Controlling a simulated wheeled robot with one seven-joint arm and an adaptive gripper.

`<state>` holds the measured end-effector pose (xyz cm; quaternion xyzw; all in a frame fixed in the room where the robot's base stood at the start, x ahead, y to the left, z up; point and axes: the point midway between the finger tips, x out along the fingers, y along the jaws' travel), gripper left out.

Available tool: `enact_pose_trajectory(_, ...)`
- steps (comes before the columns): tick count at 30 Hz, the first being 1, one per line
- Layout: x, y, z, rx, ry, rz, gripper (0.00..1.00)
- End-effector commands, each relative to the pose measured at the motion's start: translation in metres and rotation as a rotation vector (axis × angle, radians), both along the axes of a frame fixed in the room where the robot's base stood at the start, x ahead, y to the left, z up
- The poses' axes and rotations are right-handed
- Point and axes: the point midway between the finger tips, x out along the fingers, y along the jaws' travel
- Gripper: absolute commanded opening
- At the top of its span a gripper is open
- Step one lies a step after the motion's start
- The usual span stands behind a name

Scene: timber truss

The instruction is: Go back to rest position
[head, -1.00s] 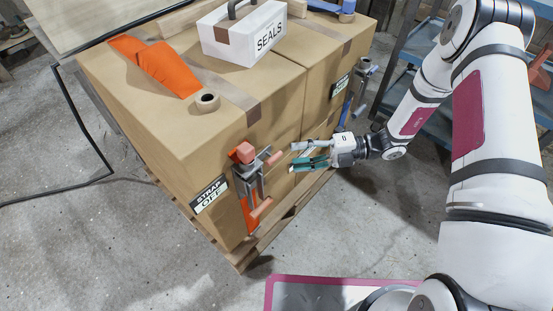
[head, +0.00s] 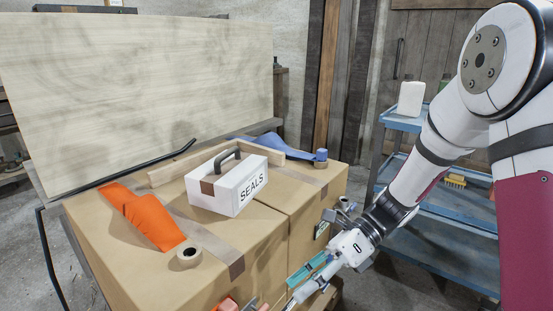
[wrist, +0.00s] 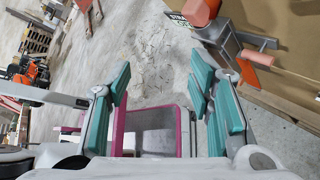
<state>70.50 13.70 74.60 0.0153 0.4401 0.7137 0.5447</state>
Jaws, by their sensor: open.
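My gripper (head: 310,277) is at the lower middle of the head view, beside the front face of the cardboard boxes (head: 268,238). In the wrist view my gripper (wrist: 165,95) shows its two teal-padded fingers spread apart with nothing between them. Below the fingers lie the concrete floor and a pink-edged plate (wrist: 155,118). The orange-and-grey strap ratchet (wrist: 228,45) on the box face is close to the right finger, and I cannot tell if they touch. Only the top of the ratchet (head: 228,304) shows at the bottom edge of the head view.
A blue shelf cart (head: 430,205) stands behind my arm at right. A large wooden panel (head: 140,80) stands behind.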

Motion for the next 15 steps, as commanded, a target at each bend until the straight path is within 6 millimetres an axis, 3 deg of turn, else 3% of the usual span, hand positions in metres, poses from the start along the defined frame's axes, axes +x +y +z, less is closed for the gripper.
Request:
enact_pose_trajectory(1, -0.010, -0.003, 0.015, -0.006, -0.081, 0.058, 0.48)
enact_pose_trajectory(6, -0.047, -0.015, 0.051, -0.023, -0.337, 0.273, 0.48)
enact_pose_trajectory(15, -0.115, -0.045, 0.094, -0.060, -0.737, 0.685, 0.48)
